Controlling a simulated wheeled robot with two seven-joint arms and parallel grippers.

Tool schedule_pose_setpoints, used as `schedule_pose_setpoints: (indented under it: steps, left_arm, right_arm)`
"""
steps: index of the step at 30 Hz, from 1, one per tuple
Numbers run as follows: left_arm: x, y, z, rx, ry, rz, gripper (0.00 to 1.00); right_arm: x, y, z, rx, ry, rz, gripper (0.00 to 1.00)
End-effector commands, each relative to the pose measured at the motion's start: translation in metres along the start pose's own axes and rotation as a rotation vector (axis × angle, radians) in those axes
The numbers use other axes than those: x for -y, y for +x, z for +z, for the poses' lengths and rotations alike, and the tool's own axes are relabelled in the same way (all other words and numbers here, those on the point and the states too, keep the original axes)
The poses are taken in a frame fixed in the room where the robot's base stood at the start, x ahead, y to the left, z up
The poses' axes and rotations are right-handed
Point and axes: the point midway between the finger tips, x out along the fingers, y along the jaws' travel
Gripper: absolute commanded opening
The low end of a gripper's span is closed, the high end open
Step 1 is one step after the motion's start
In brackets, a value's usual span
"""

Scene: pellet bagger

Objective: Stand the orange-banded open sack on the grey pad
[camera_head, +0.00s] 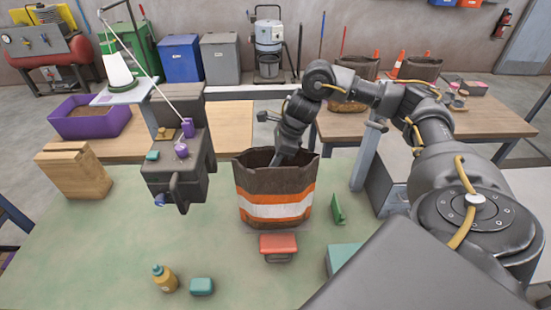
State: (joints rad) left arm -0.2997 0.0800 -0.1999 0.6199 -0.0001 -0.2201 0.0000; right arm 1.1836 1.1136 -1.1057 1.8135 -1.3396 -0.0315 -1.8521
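The orange-banded open sack (274,205) is brown with orange and white bands. It stands upright on the green-topped table, right of the dark grey bagging machine (178,150), with its mouth open upward. My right gripper (281,158) points down at the sack's mouth from above. Its fingertips are partly hidden by the rim, and I cannot tell whether they touch or grip the sack wall. My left gripper is not in view. I cannot pick out a grey pad with certainty; the sack hides the surface beneath it.
A red-handled tool (278,246) lies close in front of the sack, and a green piece (337,209) stands at its right. A mustard-coloured bottle (164,278) and teal block (202,286) are near the front. The left-front tabletop is mostly clear.

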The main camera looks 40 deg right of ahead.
Motion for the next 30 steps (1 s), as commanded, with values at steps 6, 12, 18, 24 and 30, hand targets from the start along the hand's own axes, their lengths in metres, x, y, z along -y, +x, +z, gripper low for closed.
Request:
schedule_pose_setpoints:
  steps: [6, 12, 18, 24, 30]
  left_arm:
    - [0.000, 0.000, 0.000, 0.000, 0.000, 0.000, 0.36]
    - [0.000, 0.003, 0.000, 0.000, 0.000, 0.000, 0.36]
    - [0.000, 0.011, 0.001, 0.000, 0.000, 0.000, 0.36]
    - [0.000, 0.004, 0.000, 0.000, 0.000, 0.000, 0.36]
    - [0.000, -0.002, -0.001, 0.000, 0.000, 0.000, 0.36]
  right_arm:
    - [0.000, 0.000, -0.001, -0.002, 0.000, 0.001, 0.30]
    - [0.000, -0.004, -0.002, -0.003, 0.000, 0.001, 0.30]
    - [0.001, -0.039, -0.001, 0.001, -0.001, -0.005, 0.30]
    - [0.000, -0.081, 0.000, 0.000, -0.001, -0.004, 0.30]
    - [-0.001, -0.103, -0.001, -0.001, 0.000, -0.002, 0.30]
